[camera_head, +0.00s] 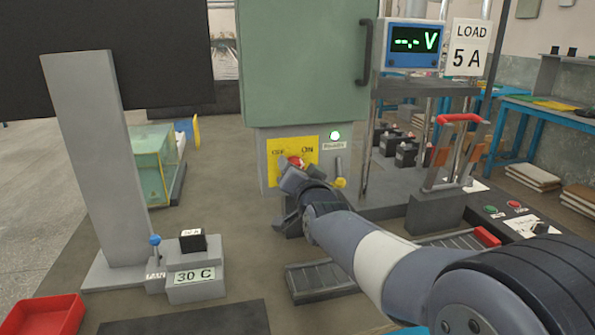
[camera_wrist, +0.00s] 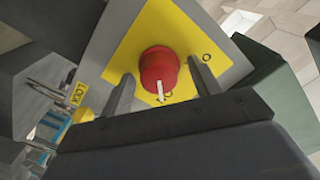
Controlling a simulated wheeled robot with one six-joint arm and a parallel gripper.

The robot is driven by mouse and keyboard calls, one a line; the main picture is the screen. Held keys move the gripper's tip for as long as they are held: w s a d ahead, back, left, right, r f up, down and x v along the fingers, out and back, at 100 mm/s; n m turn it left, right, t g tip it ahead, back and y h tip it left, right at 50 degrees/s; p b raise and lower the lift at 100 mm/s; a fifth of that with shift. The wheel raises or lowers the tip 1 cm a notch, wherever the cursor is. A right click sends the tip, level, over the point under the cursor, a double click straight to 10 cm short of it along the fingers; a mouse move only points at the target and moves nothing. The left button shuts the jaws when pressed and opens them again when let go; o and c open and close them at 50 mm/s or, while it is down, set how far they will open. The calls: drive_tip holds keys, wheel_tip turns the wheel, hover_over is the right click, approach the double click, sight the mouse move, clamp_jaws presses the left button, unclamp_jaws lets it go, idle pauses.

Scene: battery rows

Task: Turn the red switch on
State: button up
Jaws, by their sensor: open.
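The red switch (camera_wrist: 159,68) is a round knob with a white pointer on a yellow plate (camera_wrist: 140,38). In the wrist view the pointer is toward the picture's bottom, near a partly hidden label; I cannot tell which label it marks. My gripper (camera_wrist: 162,76) is open, with one finger on each side of the knob. I cannot tell whether the fingers touch it.
A green cabinet (camera_head: 300,65) stands above. A display (camera_head: 412,44) reads dashes and V. A red-handled lever (camera_head: 459,118) and several batteries stand at right.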

drive_tip(key=shift+s, duration=0.1)
drive_tip(key=v, duration=1)
drive_tip(key=shift+s, duration=0.3)
drive_tip(key=shift+w+d, duration=0.1)
drive_tip(key=x, duration=1)
drive_tip(key=shift+w, duration=0.35)
drive_tip(key=shift+s, duration=0.1)
